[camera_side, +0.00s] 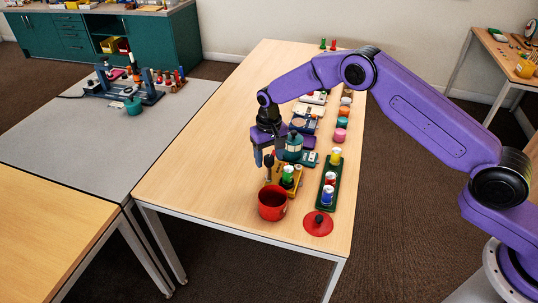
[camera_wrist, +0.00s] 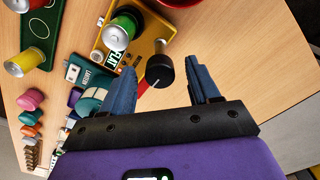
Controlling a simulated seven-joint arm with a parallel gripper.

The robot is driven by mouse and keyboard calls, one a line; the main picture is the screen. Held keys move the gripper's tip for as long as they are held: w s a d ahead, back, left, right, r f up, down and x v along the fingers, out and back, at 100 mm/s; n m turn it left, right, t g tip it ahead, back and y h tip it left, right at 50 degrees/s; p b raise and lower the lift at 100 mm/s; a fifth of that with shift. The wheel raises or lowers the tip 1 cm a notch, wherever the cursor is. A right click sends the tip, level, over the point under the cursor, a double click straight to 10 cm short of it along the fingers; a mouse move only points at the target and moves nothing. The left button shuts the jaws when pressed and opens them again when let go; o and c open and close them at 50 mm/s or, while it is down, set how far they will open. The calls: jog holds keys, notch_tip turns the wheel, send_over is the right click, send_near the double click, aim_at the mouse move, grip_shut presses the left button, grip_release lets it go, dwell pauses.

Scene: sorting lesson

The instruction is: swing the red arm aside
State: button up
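A yellow device (camera_side: 291,185) with a green can (camera_side: 288,174) on it stands on the light wooden table; it also shows in the wrist view (camera_wrist: 150,40). A dark round knob (camera_wrist: 160,70) stands at its edge, and a thin strip of the red arm (camera_wrist: 145,87) shows beside the knob; the rest of the red arm is hidden. My gripper (camera_side: 268,160) points down over this knob. In the wrist view its two blue fingers are spread, one on each side of the knob, with gaps between. Whether the fingertips reach down to the knob's height is unclear.
A red pot (camera_side: 272,204) stands just in front of the device, and a red lid (camera_side: 318,224) lies near the table's front. A green tray with cans (camera_side: 320,202) is to the right. A teal container (camera_side: 293,148) and several small items crowd behind. The table's left side is clear.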

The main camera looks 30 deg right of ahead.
aim_at(269, 157)
notch_tip(269, 157, up, 17)
jog(key=shift+r, duration=0.2)
dwell(0.7)
